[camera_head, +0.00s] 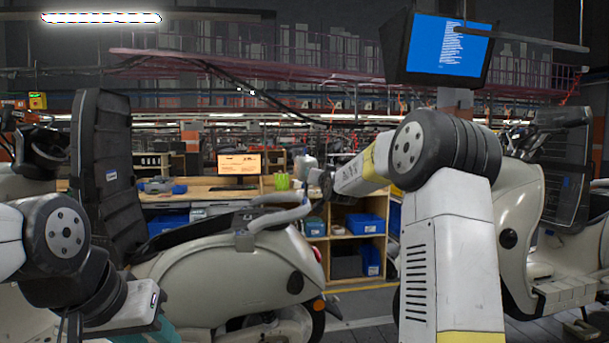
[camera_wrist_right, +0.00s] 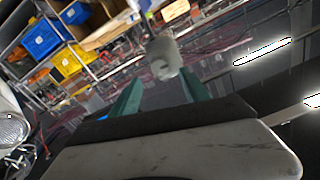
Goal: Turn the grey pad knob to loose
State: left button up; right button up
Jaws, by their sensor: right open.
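In the right wrist view my right gripper (camera_wrist_right: 160,82) is open, its two teal fingers spread apart. A light grey rounded piece (camera_wrist_right: 163,56) shows at and just beyond the fingertips, in line with the gap between them. It may be the grey pad knob; its setting cannot be read, and I cannot tell whether the fingers touch it. In the head view my right arm reaches inward and its fingers are not clear. My left gripper (camera_head: 160,330) is at the lower left, partly cut off, with a bit of teal showing.
A pale scooter (camera_head: 225,265) stands ahead with a tall black padded piece (camera_head: 102,165) by it. Another scooter (camera_head: 520,225) is at the right. Behind are a wooden bench (camera_head: 210,190), blue bins (camera_head: 365,223) and a hanging monitor (camera_head: 448,48).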

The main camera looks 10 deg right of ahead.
jog(key=w, duration=0.5)
grip_shut()
